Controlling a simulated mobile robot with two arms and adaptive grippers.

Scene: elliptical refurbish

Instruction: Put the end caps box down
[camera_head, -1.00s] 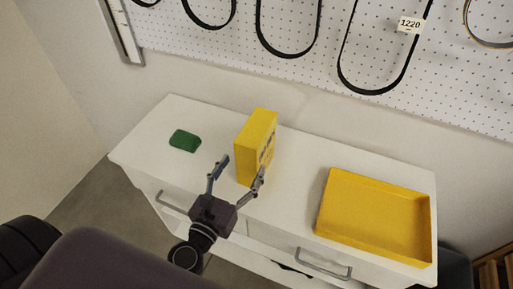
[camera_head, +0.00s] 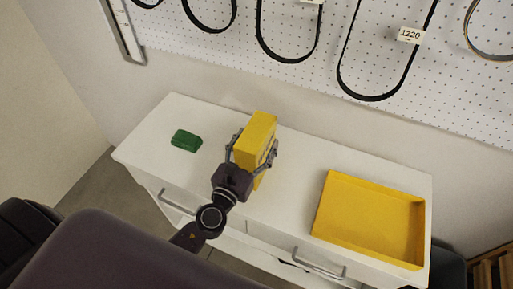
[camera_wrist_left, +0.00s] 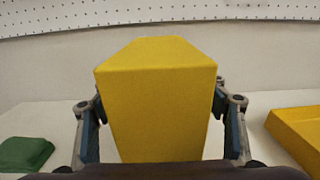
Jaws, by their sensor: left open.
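The end caps box is a yellow upright carton (camera_head: 257,131) on the white cabinet top, left of its middle. It also fills the centre of the left wrist view (camera_wrist_left: 157,100). My left gripper (camera_head: 252,150) is around the box, with one finger on each side. In the left wrist view the fingers (camera_wrist_left: 160,120) are spread, with narrow gaps between them and the box sides. The gripper hides the lower part of the box in the head view. My right gripper is not in view.
The white cabinet (camera_head: 290,202) has a green block (camera_head: 186,140) at the left and a shallow yellow tray (camera_head: 368,218) at the right. Clear surface lies between box and tray. A pegboard (camera_head: 330,30) with hanging black belts stands behind.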

